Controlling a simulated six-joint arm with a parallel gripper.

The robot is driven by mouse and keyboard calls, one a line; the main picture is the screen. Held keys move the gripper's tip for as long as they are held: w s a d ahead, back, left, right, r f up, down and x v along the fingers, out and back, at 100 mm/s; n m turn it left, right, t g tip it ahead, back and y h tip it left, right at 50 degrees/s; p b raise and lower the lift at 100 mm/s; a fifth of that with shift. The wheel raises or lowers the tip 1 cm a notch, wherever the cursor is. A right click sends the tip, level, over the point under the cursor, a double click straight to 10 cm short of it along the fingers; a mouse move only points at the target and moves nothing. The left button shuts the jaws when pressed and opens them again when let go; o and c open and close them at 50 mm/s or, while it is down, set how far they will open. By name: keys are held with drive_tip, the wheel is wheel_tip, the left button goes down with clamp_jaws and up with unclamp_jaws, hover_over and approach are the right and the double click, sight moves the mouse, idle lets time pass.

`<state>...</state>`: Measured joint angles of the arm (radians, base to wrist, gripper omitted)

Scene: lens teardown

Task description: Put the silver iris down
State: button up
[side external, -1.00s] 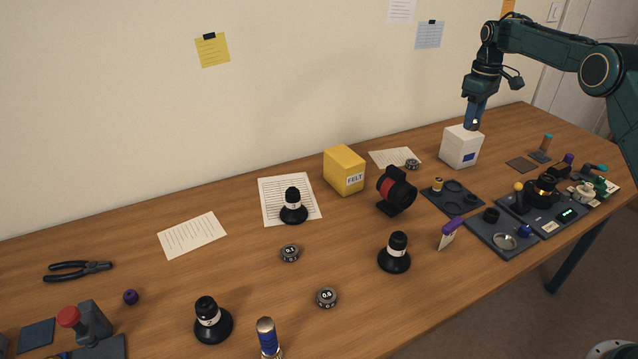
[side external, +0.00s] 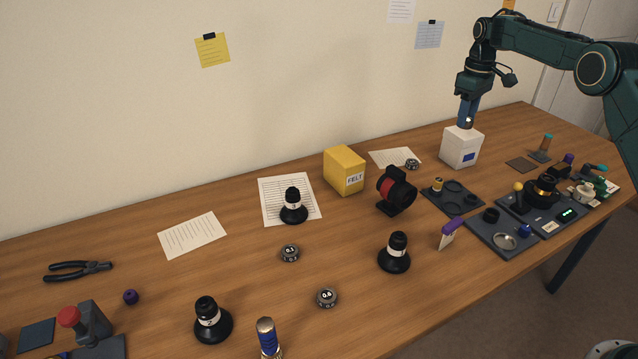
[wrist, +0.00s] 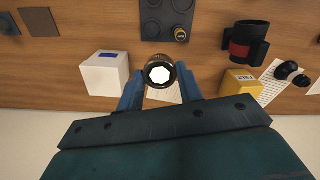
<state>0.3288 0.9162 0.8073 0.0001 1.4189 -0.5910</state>
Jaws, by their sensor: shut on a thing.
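The silver iris (wrist: 160,59) is a small round ring with a brownish dark rim and a bright many-sided centre in the wrist view. My gripper (wrist: 160,82) is shut on it, with one blue finger on each side. In the side view my gripper (side external: 467,122) points down, high above the table near the white box, and the iris shows only as a small glint between the fingers.
The white box (side external: 462,147) stands near the gripper. A dark recessed tray (side external: 437,203), a red-banded black barrel (side external: 385,190) and the yellow FELT box (side external: 345,172) are nearby. Another dark tray (side external: 482,234) holds a silver dish (side external: 504,241). Open wood lies between the loose parts.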

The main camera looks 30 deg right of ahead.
drive_tip(key=w+a, duration=0.2)
drive_tip(key=a, duration=1.5)
hover_over(354, 225)
drive_tip(key=shift+f, duration=10.05)
drive_tip(key=shift+f, duration=0.15)
drive_tip(key=o, duration=1)
drive_tip(key=shift+r, duration=6.15)
